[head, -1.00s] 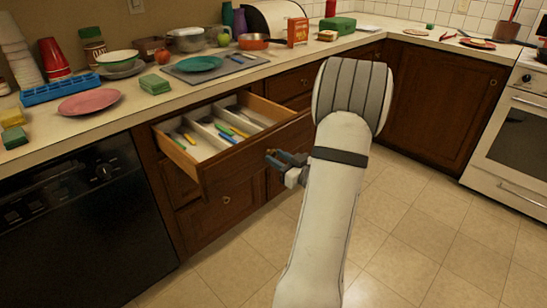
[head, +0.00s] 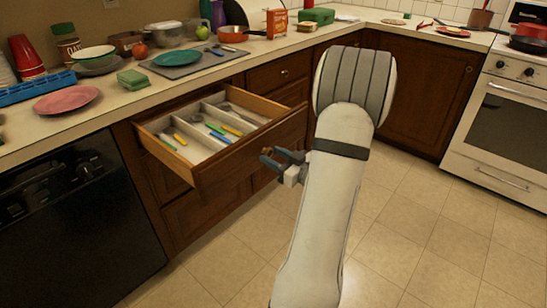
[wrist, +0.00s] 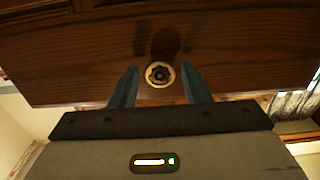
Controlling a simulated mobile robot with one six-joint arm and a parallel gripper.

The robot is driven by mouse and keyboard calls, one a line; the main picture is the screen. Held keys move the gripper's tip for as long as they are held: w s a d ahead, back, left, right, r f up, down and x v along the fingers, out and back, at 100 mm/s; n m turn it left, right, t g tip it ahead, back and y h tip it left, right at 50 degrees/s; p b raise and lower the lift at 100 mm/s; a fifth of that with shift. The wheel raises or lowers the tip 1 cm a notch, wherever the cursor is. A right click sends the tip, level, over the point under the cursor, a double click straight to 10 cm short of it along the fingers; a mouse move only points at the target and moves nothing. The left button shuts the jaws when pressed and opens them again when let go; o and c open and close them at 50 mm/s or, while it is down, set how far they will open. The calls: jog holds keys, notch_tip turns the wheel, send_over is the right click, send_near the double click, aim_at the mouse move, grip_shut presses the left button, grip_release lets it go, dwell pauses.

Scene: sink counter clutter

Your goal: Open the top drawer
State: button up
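The top drawer (head: 252,150) left of my arm is pulled well out and holds cutlery in a divided white tray (head: 188,149). Its wooden front also fills the upper part of the wrist view (wrist: 70,60). A round knob (wrist: 159,74) on that front appears between my two fingers in the wrist view. My gripper (head: 274,157) is open in front of the drawer front, and its fingers (wrist: 160,86) stand apart with gaps on both sides of the knob. In the head view the knob is not clearly visible.
A black dishwasher (head: 72,215) is left of the drawer. The counter (head: 120,98) above holds a pink plate (head: 66,100), green sponges (head: 133,79) and a teal plate (head: 177,58). A white stove (head: 505,130) stands at right. The tiled floor (head: 410,215) is clear.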

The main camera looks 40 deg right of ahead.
jog(key=shift+o, duration=0.8)
jog(key=shift+s, duration=0.1)
jog(key=s+d, duration=0.1)
jog(key=s, duration=0.6)
jog(key=shift+s+p, duration=0.3)
jog(key=shift+p, duration=0.1)
jog(key=shift+d, duration=0.1)
